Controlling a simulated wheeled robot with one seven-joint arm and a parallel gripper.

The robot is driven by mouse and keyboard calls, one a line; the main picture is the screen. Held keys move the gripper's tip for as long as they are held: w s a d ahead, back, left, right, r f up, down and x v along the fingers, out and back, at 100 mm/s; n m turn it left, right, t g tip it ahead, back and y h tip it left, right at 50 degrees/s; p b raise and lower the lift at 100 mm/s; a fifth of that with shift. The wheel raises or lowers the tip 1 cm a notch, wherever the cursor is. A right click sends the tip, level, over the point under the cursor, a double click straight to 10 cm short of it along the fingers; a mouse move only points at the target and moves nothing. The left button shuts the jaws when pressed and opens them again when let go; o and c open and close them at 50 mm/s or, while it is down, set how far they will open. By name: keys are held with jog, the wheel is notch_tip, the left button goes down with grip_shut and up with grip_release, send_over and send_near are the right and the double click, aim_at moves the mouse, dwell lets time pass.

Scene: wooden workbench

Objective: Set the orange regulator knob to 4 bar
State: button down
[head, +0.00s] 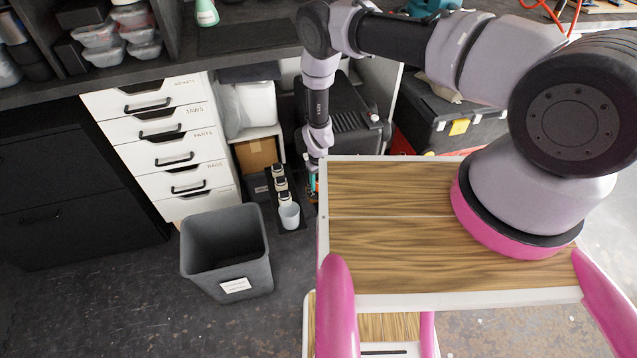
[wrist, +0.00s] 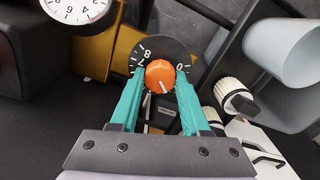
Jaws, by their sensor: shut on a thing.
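The orange regulator knob (wrist: 155,72) is in the upper middle of the wrist view, on a round black dial (wrist: 165,48) with white figures. An 8 shows at the dial's upper left and a 0 at its right; the lower figures are hidden by my fingers. The white line on the knob points down and slightly right. My gripper (wrist: 160,78) has its teal fingers on both sides of the knob, shut on it. A white round gauge (wrist: 78,8) is cut by the top left edge; its needle is not clear. In the head view my gripper (head: 313,184) is small and mostly hidden.
In the wrist view, a black-and-white knob (wrist: 236,96) and a pale cup-like thing (wrist: 285,55) are at right. In the head view, a grey bin (head: 226,220) stands on the floor beside white drawers (head: 170,150). A white cup (head: 289,216) stands near my gripper.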

jog(key=m, duration=0.4)
jog(key=shift+m, duration=2.6)
jog(key=shift+c, duration=1.9)
grip_release()
notch_tip(320, 180, up, 11)
jog(key=shift+f, duration=0.1)
